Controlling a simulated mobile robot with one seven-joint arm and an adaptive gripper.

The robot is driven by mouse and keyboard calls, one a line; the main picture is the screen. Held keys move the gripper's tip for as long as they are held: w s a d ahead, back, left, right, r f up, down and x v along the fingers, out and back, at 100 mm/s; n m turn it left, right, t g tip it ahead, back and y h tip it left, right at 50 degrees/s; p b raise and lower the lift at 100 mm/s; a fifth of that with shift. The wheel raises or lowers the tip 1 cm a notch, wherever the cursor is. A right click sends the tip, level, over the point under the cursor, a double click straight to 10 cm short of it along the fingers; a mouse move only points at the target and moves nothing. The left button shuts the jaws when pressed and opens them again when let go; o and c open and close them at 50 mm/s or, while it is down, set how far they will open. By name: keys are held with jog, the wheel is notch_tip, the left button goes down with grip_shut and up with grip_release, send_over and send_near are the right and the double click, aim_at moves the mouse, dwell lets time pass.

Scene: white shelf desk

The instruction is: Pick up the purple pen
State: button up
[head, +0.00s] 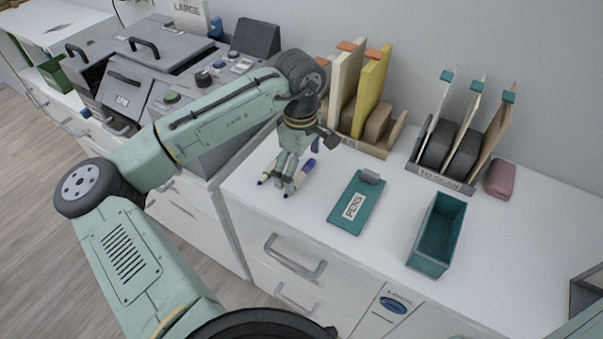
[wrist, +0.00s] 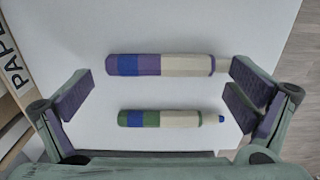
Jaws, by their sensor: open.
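The purple pen (wrist: 160,65) has a purple body with a blue band and a cream part. It lies on the white desktop, its length running from one finger side toward the other. In the head view its purple end (head: 307,167) shows beside my gripper (head: 286,183), which hides part of it. My gripper is open and empty above the pens, pointing down. In the wrist view its fingers (wrist: 162,90) stand wide apart, left and right. The purple pen's cream end is near the right finger; whether they touch I cannot tell.
A green pen (wrist: 170,118) with a blue tip lies parallel to the purple one. File holders stand along the wall behind.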

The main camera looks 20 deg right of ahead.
jog(key=c, duration=0.9)
jog(key=shift+o, duration=0.2)
